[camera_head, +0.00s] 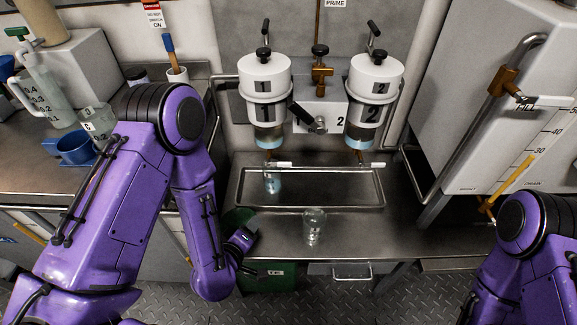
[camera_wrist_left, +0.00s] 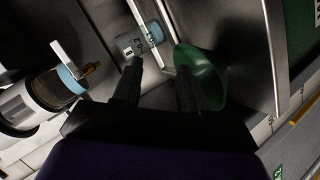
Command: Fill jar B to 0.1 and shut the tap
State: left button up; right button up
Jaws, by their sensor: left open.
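A clear jar with pale blue liquid (camera_head: 272,182) stands in the tray below dispenser 1 (camera_head: 264,90). In the left wrist view the jar (camera_wrist_left: 140,44) has a printed label and scale; its letter is too small to be sure of. White bar handles sit at the spouts of dispenser 1 (camera_head: 281,164) and dispenser 2 (camera_head: 372,165). Whether either tap is open is unclear. An empty-looking clear jar (camera_head: 314,226) stands on the counter in front of the tray. My left gripper (camera_head: 256,268) is open and empty, beside a green bowl-like thing (camera_wrist_left: 203,77). My right gripper is out of view.
A metal tray (camera_head: 330,205) lies under both dispensers. A black lever (camera_head: 301,112) sits between them. A gauge cabinet (camera_head: 480,110) stands right. The counter's front right is clear.

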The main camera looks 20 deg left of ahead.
aim_at(285, 165)
pick_arm(q)
jog(key=w+d+r+n+t+h+b, duration=0.1)
jog(key=w+d+r+n+t, duration=0.15)
jog(key=r, duration=0.25)
jog(key=w+d+r+n+t+h, duration=0.1)
jog(key=w+d+r+n+t, duration=0.15)
jog(key=w+r, duration=0.2)
jog(key=shift+t, duration=0.3)
jog(key=w, duration=0.9)
jog(key=shift+w+d+r+p, duration=0.1)
jog(key=shift+w+p, duration=0.3)
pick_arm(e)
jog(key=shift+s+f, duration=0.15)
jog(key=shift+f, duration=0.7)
